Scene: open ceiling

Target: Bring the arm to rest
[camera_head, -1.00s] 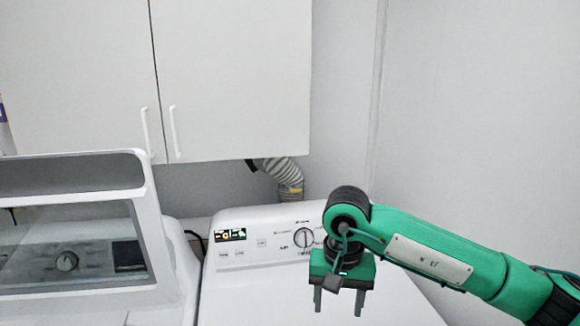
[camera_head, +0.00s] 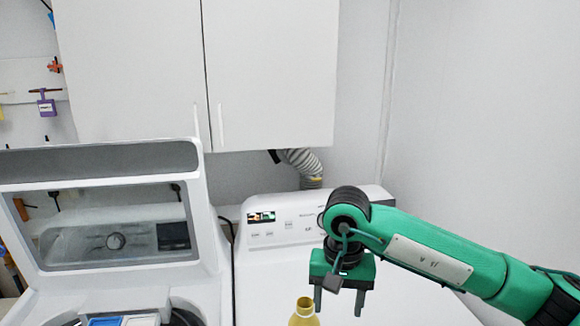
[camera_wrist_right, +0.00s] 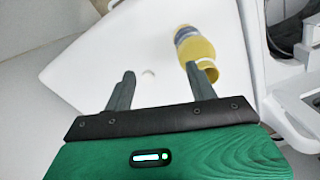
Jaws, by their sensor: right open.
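My right arm comes in from the right in the head view. Its green gripper (camera_head: 339,303) hangs fingers down above the white top of the machine. The two dark fingers are apart with nothing between them; they also show in the right wrist view (camera_wrist_right: 158,82). A yellow bottle (camera_head: 304,312) stands on the machine just left of the gripper in the head view, cut off by the lower edge. In the right wrist view the yellow bottle (camera_wrist_right: 200,55), with a blue label, is beyond the right-hand finger and partly overlapped by it. My left gripper is not in view.
A white washer with a raised, windowed lid (camera_head: 190,240) stands at the left. White cabinets (camera_head: 270,75) hang above. A ribbed hose (camera_head: 302,165) runs behind the dryer's control panel (camera_head: 285,222). The white machine top (camera_head: 265,285) is mostly bare. A wall is at right.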

